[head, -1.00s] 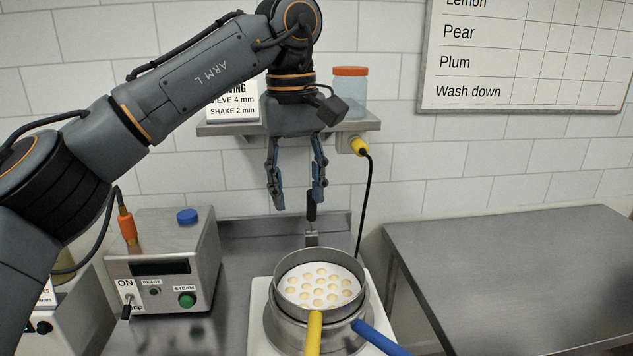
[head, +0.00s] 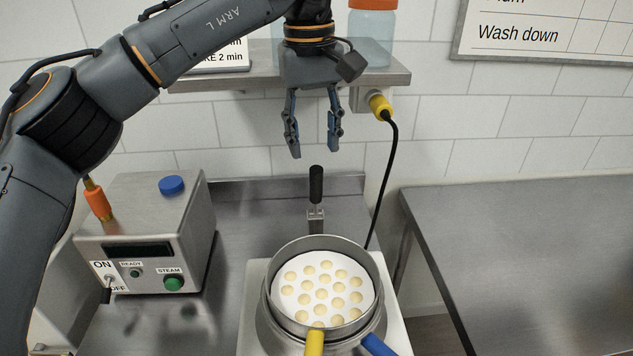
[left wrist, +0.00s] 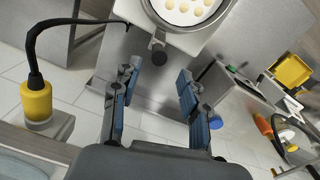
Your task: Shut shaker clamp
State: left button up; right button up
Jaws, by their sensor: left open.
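The shaker clamp's black handle (head: 316,185) stands upright on a metal bracket (head: 316,218) behind the round sieve (head: 275,290). In the left wrist view the handle's dark knob (left wrist: 158,45) lies beyond my fingertips, close to the sieve's rim. My left gripper (head: 313,153) is open and empty, pointing down, and appears above the handle in the head view without touching it. Its two fingers (left wrist: 158,85) show spread in the left wrist view. The sieve holds a white disc with several pale round pieces. My right gripper is not in view.
A control box (head: 150,235) with a blue cap, green button and orange connector stands left. A wall shelf (head: 385,80) with a jar (head: 371,35) is behind my gripper. A black cable hangs from a yellow plug (head: 380,107). Yellow (head: 315,343) and blue handles project in front. The right table is bare.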

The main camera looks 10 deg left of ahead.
aim_at(317, 201)
pick_arm(q)
jog(key=f+p, duration=0.1)
jog(key=f, duration=0.8)
jog(key=shift+w+d+f+p, duration=0.1)
jog(key=shift+w+f+p, duration=0.15)
jog(key=shift+p, duration=0.15)
jog(key=shift+f, duration=0.2)
jog(key=shift+c, duration=0.5)
grip_shut()
